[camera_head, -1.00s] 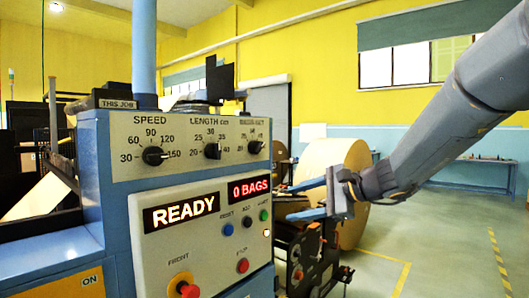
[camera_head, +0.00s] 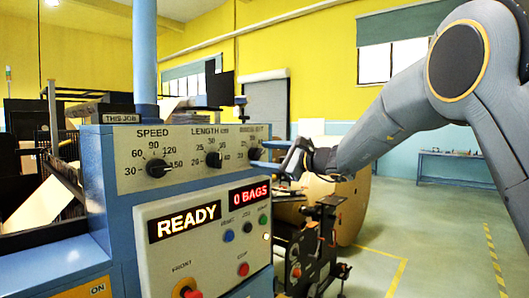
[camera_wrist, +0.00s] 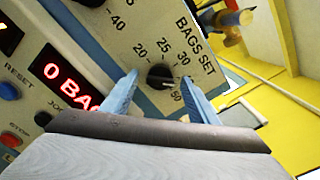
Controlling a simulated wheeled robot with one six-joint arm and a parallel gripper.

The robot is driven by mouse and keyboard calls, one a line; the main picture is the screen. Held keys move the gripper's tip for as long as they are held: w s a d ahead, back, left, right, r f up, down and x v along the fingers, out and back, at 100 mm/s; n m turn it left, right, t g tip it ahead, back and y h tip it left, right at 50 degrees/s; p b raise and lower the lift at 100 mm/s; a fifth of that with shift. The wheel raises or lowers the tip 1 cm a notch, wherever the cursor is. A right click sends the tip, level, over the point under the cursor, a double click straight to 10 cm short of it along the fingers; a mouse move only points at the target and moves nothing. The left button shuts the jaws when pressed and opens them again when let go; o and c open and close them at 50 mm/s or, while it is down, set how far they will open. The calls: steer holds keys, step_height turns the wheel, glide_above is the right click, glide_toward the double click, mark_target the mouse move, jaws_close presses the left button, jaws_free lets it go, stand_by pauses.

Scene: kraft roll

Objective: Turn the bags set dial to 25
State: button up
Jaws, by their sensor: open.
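The bags set dial is a black knob (camera_wrist: 160,76) on the cream panel, with 20, 25, 30 and 50 printed around it in the wrist view. Its pale pointer mark seems to face the 50 side. In the head view the dial (camera_head: 254,153) is the rightmost of three knobs and partly covered. My gripper (camera_head: 272,156) is at the panel's right end, its blue fingers reaching toward the dial. In the wrist view the open gripper (camera_wrist: 160,78) has one finger on each side of the knob. I cannot tell whether they touch it.
The speed dial (camera_head: 157,168) and length dial (camera_head: 213,159) sit to the left on the same panel. Below are a READY display (camera_head: 184,221), a 0 BAGS display (camera_head: 249,192) and several buttons. A large kraft roll (camera_head: 347,210) stands behind my gripper. Open floor lies to the right.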

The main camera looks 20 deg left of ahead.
steer(key=shift+a, duration=0.15)
steer(key=c, duration=1)
steer(key=shift+c, duration=0.2)
